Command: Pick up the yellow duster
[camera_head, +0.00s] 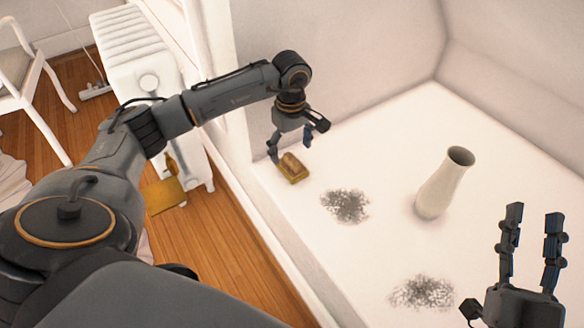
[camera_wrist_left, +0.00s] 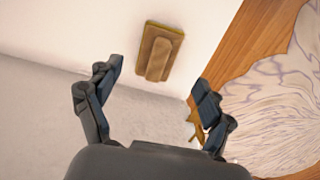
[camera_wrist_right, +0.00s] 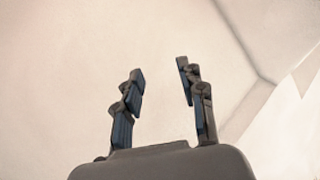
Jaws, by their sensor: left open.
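The yellow duster (camera_head: 293,170) is a small block with a yellow base and a brown grip on top. It lies on the white surface near its left edge in the head view. It also shows in the left wrist view (camera_wrist_left: 160,52), beyond the fingertips and between their lines. My left gripper (camera_head: 290,148) is open and empty, pointing down close above the duster; its fingers (camera_wrist_left: 155,75) do not enclose the duster in the wrist view.
Two dark speckled patches (camera_head: 345,205) and (camera_head: 422,292) lie on the white surface (camera_head: 385,135). A cream vase (camera_head: 443,185) stands upright to the right. A white wall rises behind. A white radiator (camera_head: 140,60) and wooden floor (camera_head: 215,245) lie left of the edge.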

